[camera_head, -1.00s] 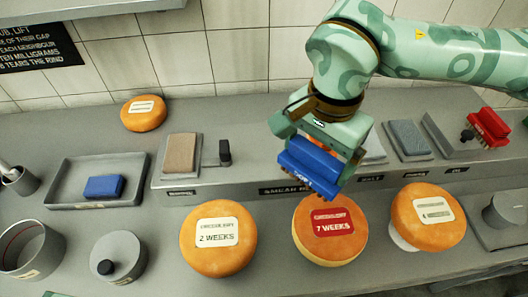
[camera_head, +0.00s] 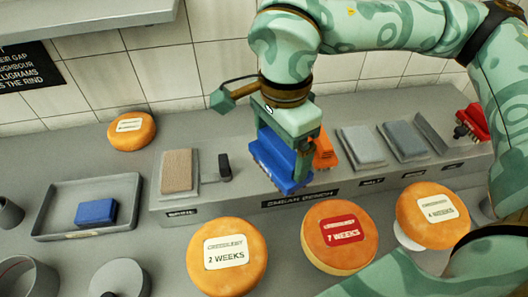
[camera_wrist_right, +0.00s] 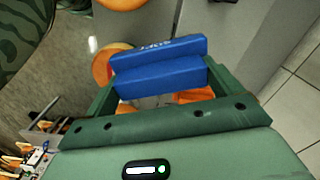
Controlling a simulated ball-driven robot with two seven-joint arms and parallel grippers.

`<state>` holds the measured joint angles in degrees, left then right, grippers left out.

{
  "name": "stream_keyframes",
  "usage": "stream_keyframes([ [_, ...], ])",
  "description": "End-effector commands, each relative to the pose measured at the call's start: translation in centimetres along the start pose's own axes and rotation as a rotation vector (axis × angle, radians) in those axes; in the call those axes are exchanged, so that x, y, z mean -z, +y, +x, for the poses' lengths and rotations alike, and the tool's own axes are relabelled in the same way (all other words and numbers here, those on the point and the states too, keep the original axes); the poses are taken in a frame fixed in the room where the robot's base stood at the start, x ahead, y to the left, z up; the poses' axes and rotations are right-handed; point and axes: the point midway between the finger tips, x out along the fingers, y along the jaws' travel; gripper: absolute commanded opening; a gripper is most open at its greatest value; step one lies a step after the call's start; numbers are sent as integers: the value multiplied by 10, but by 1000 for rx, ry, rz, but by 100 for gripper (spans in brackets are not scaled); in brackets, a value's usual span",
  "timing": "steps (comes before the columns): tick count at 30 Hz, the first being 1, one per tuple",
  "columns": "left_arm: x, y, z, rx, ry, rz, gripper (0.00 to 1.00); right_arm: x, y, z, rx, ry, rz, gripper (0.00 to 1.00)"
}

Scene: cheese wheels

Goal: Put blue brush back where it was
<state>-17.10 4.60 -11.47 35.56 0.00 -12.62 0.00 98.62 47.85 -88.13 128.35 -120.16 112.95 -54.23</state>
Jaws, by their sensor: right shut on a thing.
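The blue brush (camera_head: 280,162) is held in my right gripper (camera_head: 288,128), over the middle of the raised grey ledge (camera_head: 245,205). Its bristles point down near the ledge's front edge; I cannot tell whether they touch it. In the right wrist view the blue brush (camera_wrist_right: 160,78) lies between the two jaws of the right gripper (camera_wrist_right: 155,92). An orange brush (camera_head: 325,150) stands just behind and to the right of the blue one, partly hidden by the gripper. My left gripper is not in view.
Labelled cheese wheels (camera_head: 227,257) stand in front. A tray (camera_head: 60,197) holds a blue block (camera_head: 96,212).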

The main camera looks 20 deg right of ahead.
Motion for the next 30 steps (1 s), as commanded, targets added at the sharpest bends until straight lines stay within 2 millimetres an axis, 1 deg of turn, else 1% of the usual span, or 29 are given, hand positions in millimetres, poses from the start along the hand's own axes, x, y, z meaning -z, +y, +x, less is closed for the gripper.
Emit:
stream_keyframes([
  [8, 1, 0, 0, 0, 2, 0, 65, 40, -68, 36, -2, 1, 7, 73],
  [9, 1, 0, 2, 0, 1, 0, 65, 43, -74, 46, -4, 0, 4, 72],
  [12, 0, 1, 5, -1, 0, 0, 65, 51, -88, 67, -3, 0, 2, 72],
  [15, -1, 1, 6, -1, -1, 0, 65, 56, -97, 79, -1, 1, 1, 72],
  [20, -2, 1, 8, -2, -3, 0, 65, 60, -104, 87, 0, 1, -2, 73],
  [23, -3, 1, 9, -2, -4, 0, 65, 64, -110, 98, -1, 1, 0, 73],
  [27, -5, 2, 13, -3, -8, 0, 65, 63, -109, 122, -2, 0, -3, 73],
  [30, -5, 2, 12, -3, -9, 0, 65, 63, -109, 125, 1, 1, -2, 73],
])
